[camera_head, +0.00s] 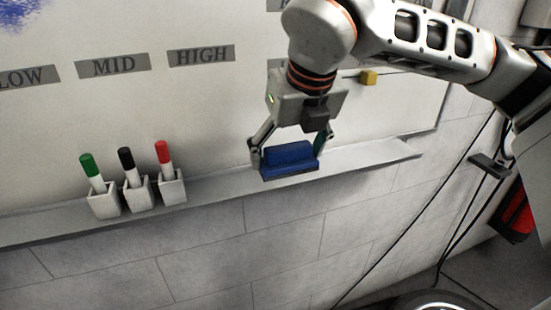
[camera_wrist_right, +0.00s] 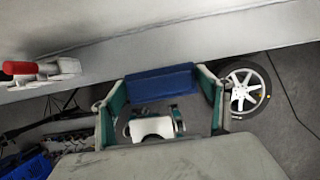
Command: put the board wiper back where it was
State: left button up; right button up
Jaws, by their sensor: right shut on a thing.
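The board wiper (camera_head: 289,158) is a blue block with a dark underside. It is at the whiteboard's ledge (camera_head: 225,187), to the right of the marker holders. My right gripper (camera_head: 290,152) is shut on it, one finger at each end. In the right wrist view the blue wiper (camera_wrist_right: 160,82) spans between the green-padded fingers of my right gripper (camera_wrist_right: 160,100). I cannot tell whether the wiper touches the ledge or is just above it. My left gripper is not in view.
Three white holders with a green marker (camera_head: 90,166), a black marker (camera_head: 126,161) and a red marker (camera_head: 163,153) stand on the ledge to the left. A yellow magnet (camera_head: 368,77) is on the whiteboard (camera_head: 150,110). The ledge right of the wiper is clear.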

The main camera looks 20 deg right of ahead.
jog(key=w, duration=0.2)
jog(key=w+f, duration=0.1)
jog(key=w, duration=0.1)
jog(key=w+f+p, duration=0.1)
jog(key=w, duration=0.2)
jog(key=shift+a+f, duration=0.15)
jog(key=shift+f, duration=0.05)
notch_tip(320, 180, down, 4)
jog(key=shift+r+p, duration=0.25)
jog(key=shift+p, duration=0.05)
jog(key=shift+w+f, duration=0.2)
jog(key=shift+f, duration=0.35)
jog(key=shift+f, duration=0.15)
jog(key=o, duration=1)
